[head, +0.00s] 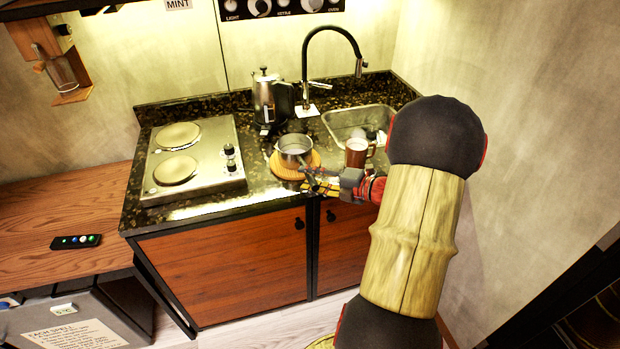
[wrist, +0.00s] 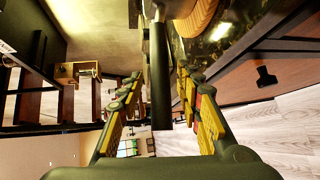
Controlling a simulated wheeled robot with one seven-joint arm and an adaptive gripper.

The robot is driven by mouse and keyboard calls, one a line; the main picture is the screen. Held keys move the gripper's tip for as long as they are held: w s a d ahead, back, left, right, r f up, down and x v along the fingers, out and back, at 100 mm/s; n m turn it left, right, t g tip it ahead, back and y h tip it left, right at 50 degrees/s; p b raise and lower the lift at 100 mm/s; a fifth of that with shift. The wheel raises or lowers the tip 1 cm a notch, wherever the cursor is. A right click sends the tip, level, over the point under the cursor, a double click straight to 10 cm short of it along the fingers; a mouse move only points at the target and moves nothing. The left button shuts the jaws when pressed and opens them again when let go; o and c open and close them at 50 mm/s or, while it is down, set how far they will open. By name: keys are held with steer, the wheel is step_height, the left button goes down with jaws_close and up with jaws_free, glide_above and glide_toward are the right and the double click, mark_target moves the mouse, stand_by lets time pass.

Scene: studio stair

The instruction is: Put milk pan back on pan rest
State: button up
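The milk pan (head: 295,148), a small metal pan, appears upright on the round wooden pan rest (head: 313,166) near the counter's front edge. I cannot tell whether its base touches the rest. The rest's edge also shows at the top of the wrist view (wrist: 199,18). My gripper (head: 318,184) is at the pan's handle side, just in front of the rest. In the wrist view, the dark pan handle (wrist: 160,70) runs between my open fingers (wrist: 160,82), with gaps visible on both sides. The pan's bowl is mostly cut off there.
A brown mug (head: 356,152) stands right of the rest, close to my gripper, with the sink (head: 345,117) behind it. A kettle (head: 265,98) and tap (head: 307,75) stand at the back. The two-plate hob (head: 207,181) is left. Cabinet doors (head: 225,265) lie below the counter edge.

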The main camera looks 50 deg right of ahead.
steer(key=shift+r, duration=0.15)
steer(key=p+v, duration=0.4)
steer(key=v, duration=0.8)
stand_by(0.4)
